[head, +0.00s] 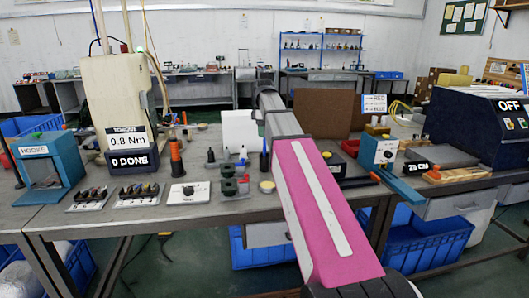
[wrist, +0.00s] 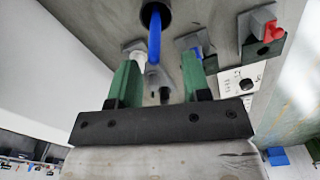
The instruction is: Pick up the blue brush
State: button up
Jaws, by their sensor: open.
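The blue brush (head: 265,145) stands upright in a small dark holder (head: 265,162) on the middle table, just left of my pink arm in the head view. In the wrist view the blue brush (wrist: 154,40) shows as a blue shaft in a round black cup (wrist: 155,12). My gripper (wrist: 160,68) has two green fingers spread wide, with nothing held between them. The brush lies beyond the fingertips, in line with the gap. Whether the fingers overlap it in depth I cannot tell. In the head view the fingers cannot be made out.
Green and grey fixtures (head: 228,187) stand left of the brush, with a white dial box (head: 190,192) further left. A torque driver stand (head: 112,105) is at the left, and a brown board (head: 322,110) stands behind my arm. Blue bins (head: 428,240) sit under the tables.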

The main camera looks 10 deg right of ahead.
aim_at(264, 140)
jog(key=shift+w+d+f, duration=0.1)
jog(key=shift+d+f, duration=0.05)
jog(key=shift+f, duration=1.1)
jog(key=shift+w+d+f, duration=0.1)
jog(key=shift+d+f, duration=0.05)
jog(key=shift+f, duration=1.1)
grip_shut()
